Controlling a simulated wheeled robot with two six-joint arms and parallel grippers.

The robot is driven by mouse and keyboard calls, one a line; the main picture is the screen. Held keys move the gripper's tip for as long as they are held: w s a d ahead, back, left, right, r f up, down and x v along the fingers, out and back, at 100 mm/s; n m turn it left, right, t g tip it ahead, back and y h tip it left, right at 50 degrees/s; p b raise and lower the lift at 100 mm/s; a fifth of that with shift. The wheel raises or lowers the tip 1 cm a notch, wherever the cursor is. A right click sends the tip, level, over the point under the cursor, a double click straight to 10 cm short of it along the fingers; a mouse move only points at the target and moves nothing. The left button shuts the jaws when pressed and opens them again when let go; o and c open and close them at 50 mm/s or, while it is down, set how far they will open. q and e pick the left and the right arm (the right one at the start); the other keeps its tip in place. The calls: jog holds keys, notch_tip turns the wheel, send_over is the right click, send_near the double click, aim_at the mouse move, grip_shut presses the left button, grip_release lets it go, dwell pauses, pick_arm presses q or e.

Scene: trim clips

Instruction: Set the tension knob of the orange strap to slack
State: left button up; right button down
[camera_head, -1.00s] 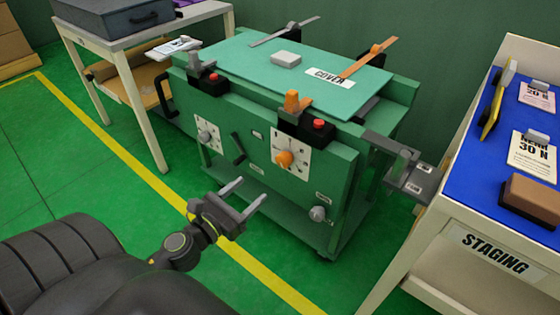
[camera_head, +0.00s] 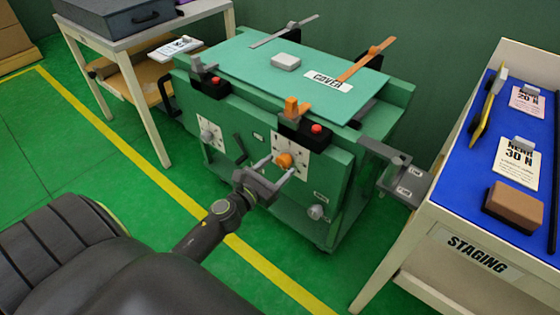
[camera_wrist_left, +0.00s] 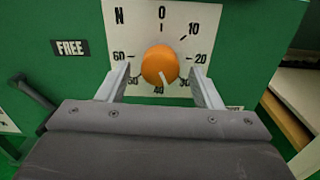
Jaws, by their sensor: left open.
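The orange tension knob (camera_head: 285,160) sits on a white dial plate (camera_head: 302,166) on the green bench's front. In the left wrist view the knob (camera_wrist_left: 160,65) has a white mark pointing down, near 40 and slightly toward 30. The dial (camera_wrist_left: 195,22) reads N, with 0 at the top and numbers up to 60. My left gripper (camera_head: 281,165) is open, its fingers reaching to either side of the knob; I cannot tell if they touch it. The orange strap (camera_head: 367,60) lies over the cover, with an orange buckle (camera_head: 293,106) at the bench edge. My right gripper is not in view.
A grey knob with its own dial (camera_head: 207,134) is to the left, and a small grey knob (camera_head: 316,211) is below right. The staging table (camera_head: 480,252) stands at right.

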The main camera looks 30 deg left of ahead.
pick_arm(q)
jog(key=shift+w, duration=0.85)
jog(key=c, duration=1)
jog(key=shift+d, duration=0.1)
